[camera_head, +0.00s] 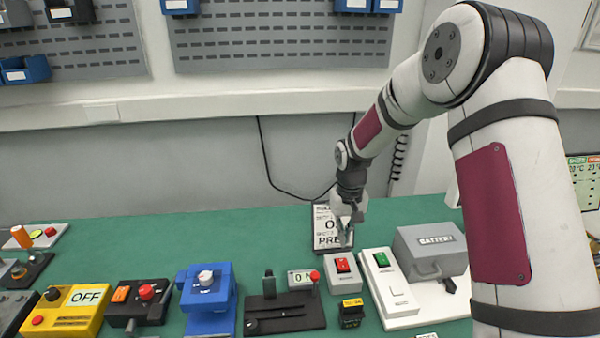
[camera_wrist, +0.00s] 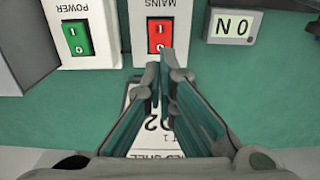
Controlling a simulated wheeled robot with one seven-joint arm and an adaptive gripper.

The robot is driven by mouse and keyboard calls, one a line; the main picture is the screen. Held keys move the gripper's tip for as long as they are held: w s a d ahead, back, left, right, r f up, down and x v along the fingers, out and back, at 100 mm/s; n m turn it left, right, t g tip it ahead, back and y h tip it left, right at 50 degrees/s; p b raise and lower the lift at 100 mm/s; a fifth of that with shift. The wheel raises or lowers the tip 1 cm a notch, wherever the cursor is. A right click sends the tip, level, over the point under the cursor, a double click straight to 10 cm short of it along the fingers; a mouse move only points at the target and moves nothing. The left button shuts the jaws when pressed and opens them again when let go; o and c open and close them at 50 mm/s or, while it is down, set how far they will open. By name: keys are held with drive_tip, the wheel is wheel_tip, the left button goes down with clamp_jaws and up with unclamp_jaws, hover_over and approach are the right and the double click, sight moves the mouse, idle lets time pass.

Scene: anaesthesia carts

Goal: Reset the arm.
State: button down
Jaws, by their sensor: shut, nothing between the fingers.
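My gripper (camera_head: 347,228) hangs from my arm over the green bench, in front of a white printed card (camera_head: 326,240) with black text. In the wrist view my gripper (camera_wrist: 162,62) has its two fingers together with nothing between them. Its fingertips show just in front of the red rocker switch (camera_wrist: 159,36) on a grey box marked MAINS. Whether they touch the box cannot be told. The red switch (camera_head: 342,265) also shows in the head view, a little below the gripper. The card (camera_wrist: 150,125) is partly hidden by the fingers in the wrist view.
A white panel with a green switch (camera_head: 381,259) and a grey BATTERY box (camera_head: 431,250) stand close on the right. A black slider unit (camera_head: 284,313), a blue device (camera_head: 207,297) and a yellow OFF box (camera_head: 72,308) stand left. The bench behind is clear.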

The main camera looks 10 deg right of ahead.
drive_tip(key=s+r+t, duration=0.1)
drive_tip(key=s+r, duration=0.5)
drive_tip(key=r, duration=0.4)
drive_tip(key=s+r+t, duration=0.2)
drive_tip(key=s+r, duration=0.4)
drive_tip(key=r, duration=0.5)
drive_tip(key=s+r+t, duration=0.1)
drive_tip(key=s+r, duration=0.2)
drive_tip(key=s, duration=0.6)
drive_tip(key=s+r+t, duration=0.1)
drive_tip(key=s+r, duration=0.2)
drive_tip(key=s, duration=0.7)
drive_tip(key=shift+s+t, duration=0.2)
drive_tip(key=shift+t, duration=0.1)
drive_tip(key=shift+r, duration=0.1)
